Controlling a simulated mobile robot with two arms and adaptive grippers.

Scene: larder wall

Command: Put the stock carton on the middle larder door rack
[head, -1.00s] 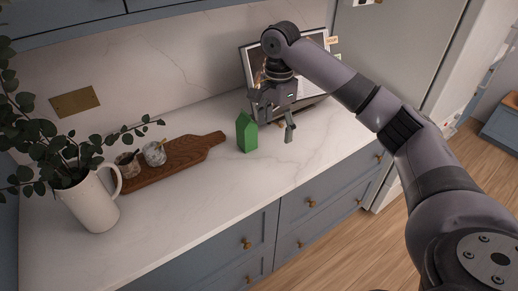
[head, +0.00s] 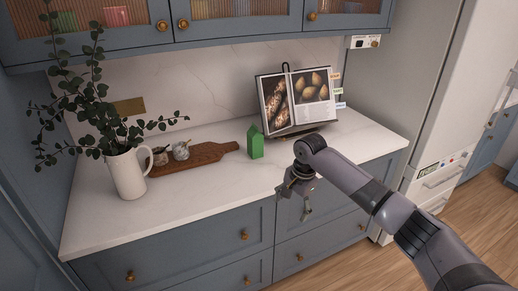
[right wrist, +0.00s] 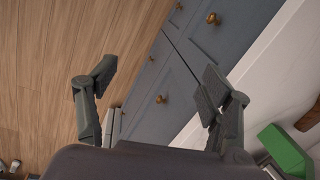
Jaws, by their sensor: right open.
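The stock carton, a green box with a peaked top (head: 256,143), stands upright on the white counter, between the wooden board and the cookbook stand. It also shows in the right wrist view (right wrist: 286,150) at the lower right edge, partly cut off. My right gripper (head: 300,200) is open and empty, in front of the counter's edge, apart from the carton and to its lower right. Its spread fingers (right wrist: 160,72) show in the right wrist view with drawers and floor beyond. My left gripper is not in view. No larder door rack can be made out.
A white jug with leafy stems (head: 127,174) stands at the left. Two small jars sit on the wooden board (head: 208,154). An open cookbook (head: 298,100) leans at the back right. Counter (head: 215,190) in front of the carton is clear. A tall pale appliance (head: 445,110) stands right.

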